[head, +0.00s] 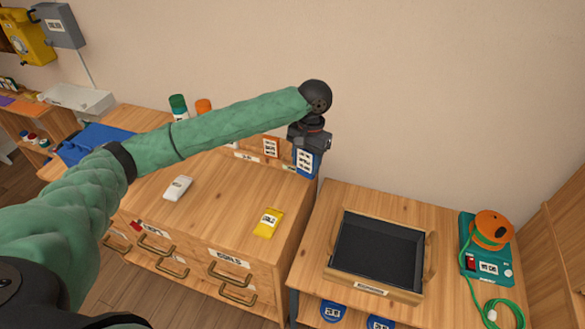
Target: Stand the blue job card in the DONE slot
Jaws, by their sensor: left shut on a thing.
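The blue job card (306,163), with a white printed patch, is upright at the back right corner of the wooden drawer bench (215,205). My left gripper (309,146) is shut on its top edge from above. The card is at the right end of a low wooden rack (245,155) with small labels along its front. An orange card (270,147) stands in this rack, left of the blue card. The label wording is too small to read. I cannot tell whether the blue card's lower edge is inside a slot. My right gripper is not in view.
A yellow card-like object (268,223) and a white one (178,188) lie on the bench top. A dark-lined wooden tray (427,265) stands on the right table, beside a teal device with an orange reel (491,229). Green and orange bottles stand behind my left arm.

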